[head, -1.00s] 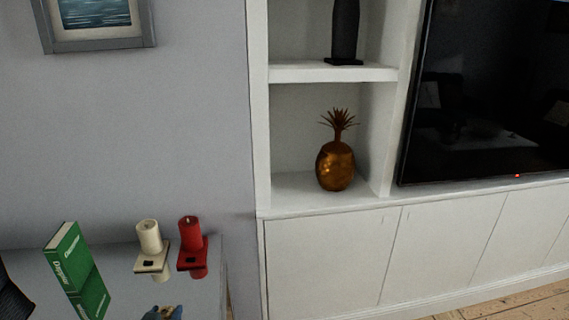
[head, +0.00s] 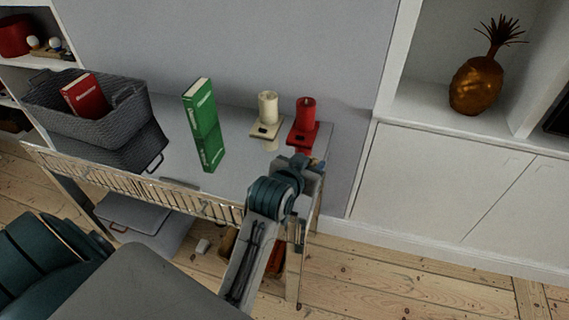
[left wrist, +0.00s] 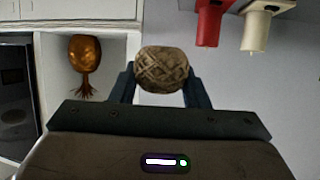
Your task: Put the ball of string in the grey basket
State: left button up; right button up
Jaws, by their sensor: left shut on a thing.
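The ball of string (left wrist: 162,68), tan with crossed strands, sits between the two dark fingers of my left gripper (left wrist: 160,85) in the left wrist view. In the head view my left gripper (head: 308,163) is at the right end of the table, just in front of the red candle, and mostly hides the ball. The grey basket (head: 75,128) stands on the left part of the table, well to the left of this gripper. A red book (head: 86,96) sticks up out of it. My right gripper is not in view.
A green book (head: 204,125) stands upright between the basket and my left gripper. A cream candle (head: 268,107) and a red candle (head: 305,115) on holders stand behind the gripper. The grey tabletop (head: 170,125) is bare around the green book. White cabinets (head: 440,180) are at right.

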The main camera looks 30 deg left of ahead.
pick_arm(q)
jog(key=s+a+f, duration=0.5)
jog(key=a, duration=0.4)
jog(key=s+a+f, duration=0.5)
jog(key=s+a, duration=0.1)
jog(key=a, duration=0.3)
jog(key=shift+a, duration=0.3)
jog(key=shift+f, duration=0.1)
